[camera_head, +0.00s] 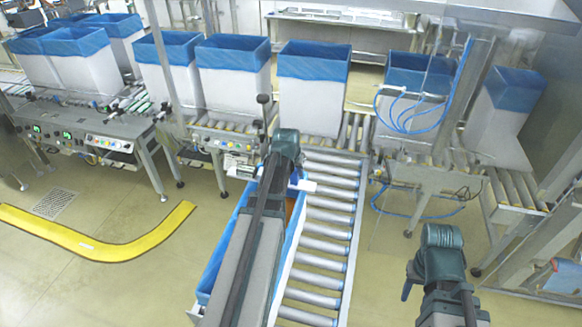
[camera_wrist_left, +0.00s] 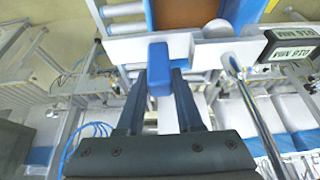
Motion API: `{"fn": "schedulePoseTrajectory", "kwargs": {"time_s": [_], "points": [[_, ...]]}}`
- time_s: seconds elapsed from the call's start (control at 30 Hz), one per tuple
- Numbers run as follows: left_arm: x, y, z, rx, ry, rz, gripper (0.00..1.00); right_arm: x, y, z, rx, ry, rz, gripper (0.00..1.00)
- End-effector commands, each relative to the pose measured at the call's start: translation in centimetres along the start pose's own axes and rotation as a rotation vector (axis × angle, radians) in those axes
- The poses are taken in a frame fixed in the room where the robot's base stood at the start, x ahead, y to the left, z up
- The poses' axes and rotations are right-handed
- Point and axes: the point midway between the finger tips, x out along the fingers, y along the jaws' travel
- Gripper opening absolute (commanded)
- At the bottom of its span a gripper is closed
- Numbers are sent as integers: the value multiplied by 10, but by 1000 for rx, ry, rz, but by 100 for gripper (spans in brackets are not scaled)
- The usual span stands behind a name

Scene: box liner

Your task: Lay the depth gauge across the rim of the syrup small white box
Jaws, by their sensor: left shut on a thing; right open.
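The syrup box (camera_head: 213,268) stands on the roller conveyor with a blue liner, largely hidden under my left arm. Brown syrup (camera_wrist_left: 190,12) shows inside it in the left wrist view. My left gripper (camera_head: 287,168) is over its far end. In the left wrist view my left gripper (camera_wrist_left: 160,88) is shut on the blue grip of the depth gauge (camera_wrist_left: 159,68). The gauge's white bar (camera_head: 304,185) reaches crosswise over the box, with a labelled block and metal rod at one end. Whether it touches the rim cannot be told. My right gripper (camera_head: 443,240) is open and empty, right of the conveyor.
Tall white boxes with blue liners stand in a row behind, one (camera_head: 313,95) just beyond the syrup box. Bare rollers (camera_head: 325,225) lie to the right of the syrup box. A yellow curved floor strip (camera_head: 110,245) is at left. Blue hoses (camera_head: 410,115) hang at right.

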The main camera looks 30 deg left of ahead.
Motion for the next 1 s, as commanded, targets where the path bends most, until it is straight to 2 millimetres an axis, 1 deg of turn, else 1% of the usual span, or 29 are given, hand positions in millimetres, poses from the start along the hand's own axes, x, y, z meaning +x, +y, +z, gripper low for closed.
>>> {"fn": "schedulePoseTrajectory", "kwargs": {"time_s": [0.27,0.47,0.8,1.0], "points": [[8,0,4,1,1,-1,0,9,-1,-1,-2,0,0,50],[22,0,10,1,1,-1,0,24,-2,-2,-5,0,1,50],[50,0,24,1,1,-1,0,55,-5,-3,-12,0,2,50],[58,0,28,1,1,-1,0,64,-6,-4,-11,0,2,50]]}}
